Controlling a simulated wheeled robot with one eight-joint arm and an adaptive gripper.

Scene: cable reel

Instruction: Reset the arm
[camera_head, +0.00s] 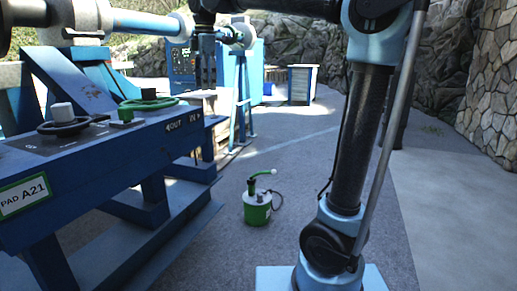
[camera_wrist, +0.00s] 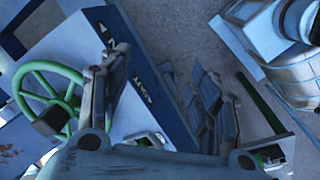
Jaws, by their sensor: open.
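My gripper (camera_head: 204,84) hangs pointing down in the head view, above and just past the right end of the blue control stand (camera_head: 120,155). In the wrist view my gripper (camera_wrist: 165,95) has its two fingers spread wide apart with nothing between them. The green handwheel (camera_head: 148,103) lies on top of the stand, below and left of the gripper and apart from it. It also shows at the left of the wrist view (camera_wrist: 28,80). My arm stands at the right of the head view, its upper links cut off by the top edge.
A black handwheel (camera_head: 62,127) and a "PAD A21" sign (camera_head: 25,197) are on the stand. A green canister (camera_head: 257,211) stands on the floor. A blue cabinet (camera_head: 301,84) stands farther back. Open floor lies between.

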